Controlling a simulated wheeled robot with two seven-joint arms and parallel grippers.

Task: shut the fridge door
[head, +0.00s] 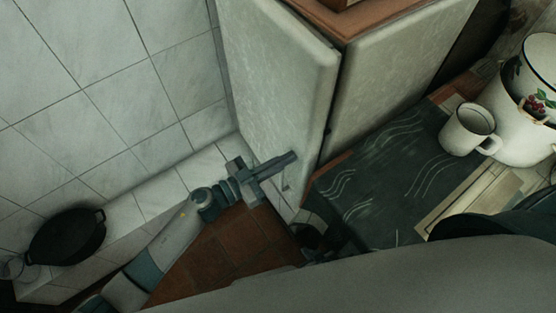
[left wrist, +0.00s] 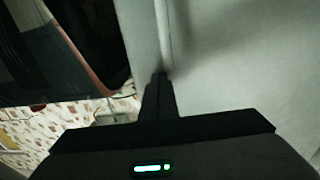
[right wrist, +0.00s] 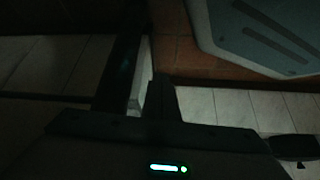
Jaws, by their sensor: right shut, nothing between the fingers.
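The pale fridge stands at the top middle of the head view. Its door (head: 275,75) is the left panel, and its body (head: 395,75) is to the right. A narrow dark gap runs between them; I cannot tell how wide the door stands open. My left gripper (head: 290,160) is in front of the door's lower part, fingers together. In the left wrist view its fingertips (left wrist: 160,80) are at a vertical edge of a pale panel; contact is unclear. My right gripper (right wrist: 157,85) is shut and empty, pointing over dim floor; I cannot make it out in the head view.
A black pan (head: 66,237) is on a tiled ledge at lower left. Brown floor tiles (head: 225,250) lie below the left gripper.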

